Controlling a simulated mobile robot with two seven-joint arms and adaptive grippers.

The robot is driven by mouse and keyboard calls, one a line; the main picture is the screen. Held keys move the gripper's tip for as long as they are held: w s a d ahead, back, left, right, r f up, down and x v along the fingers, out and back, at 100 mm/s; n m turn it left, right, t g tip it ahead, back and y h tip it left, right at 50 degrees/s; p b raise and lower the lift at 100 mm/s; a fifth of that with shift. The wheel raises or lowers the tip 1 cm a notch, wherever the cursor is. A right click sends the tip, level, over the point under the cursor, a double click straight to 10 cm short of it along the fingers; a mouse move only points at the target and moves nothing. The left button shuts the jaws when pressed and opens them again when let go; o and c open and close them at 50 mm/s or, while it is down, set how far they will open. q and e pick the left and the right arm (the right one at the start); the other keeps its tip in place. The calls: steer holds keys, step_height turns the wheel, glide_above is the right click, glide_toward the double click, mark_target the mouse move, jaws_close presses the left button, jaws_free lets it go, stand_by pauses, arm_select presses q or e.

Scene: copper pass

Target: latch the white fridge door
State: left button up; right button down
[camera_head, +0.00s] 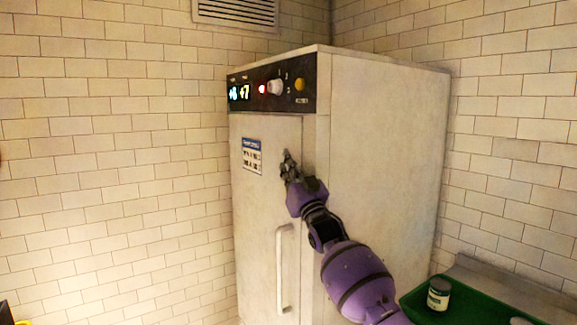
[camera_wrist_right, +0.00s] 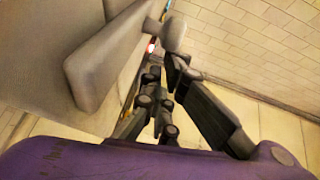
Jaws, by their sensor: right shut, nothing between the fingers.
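The white fridge (camera_head: 385,150) stands in the corner. Its front door (camera_head: 262,215) has a vertical bar handle (camera_head: 284,268) low on its right side. The door looks closed or nearly so; I cannot tell whether it is latched. My right gripper (camera_head: 287,160) is shut and empty, in front of the upper right part of the door, above the handle and below the control panel (camera_head: 285,85). Contact with the door cannot be judged. In the wrist view the right gripper's fingers (camera_wrist_right: 165,88) point toward a pale knob (camera_wrist_right: 173,36). My left gripper is not in view.
The panel carries a lit display, a red light (camera_head: 262,89), a white knob (camera_head: 275,87) and a yellow button (camera_head: 299,84). A green tray (camera_head: 480,302) with a jar (camera_head: 438,294) is at lower right. Tiled walls close in behind and to the sides.

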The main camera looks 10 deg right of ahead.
steer(key=shift+w+a+f, duration=0.15)
steer(key=shift+w, duration=0.1)
stand_by(0.4)
steer(key=shift+w, duration=0.1)
stand_by(0.6)
steer(key=shift+f, duration=0.1)
stand_by(0.6)
stand_by(0.4)
steer(key=s+d+r+p, duration=0.1)
steer(key=s+r, duration=0.1)
steer(key=s, duration=0.4)
steer(key=s+d+r+p, duration=0.1)
steer(key=s+r, duration=0.1)
steer(key=s, duration=0.4)
steer(key=shift+d+r+p, duration=0.3)
steer(key=shift+r, duration=0.1)
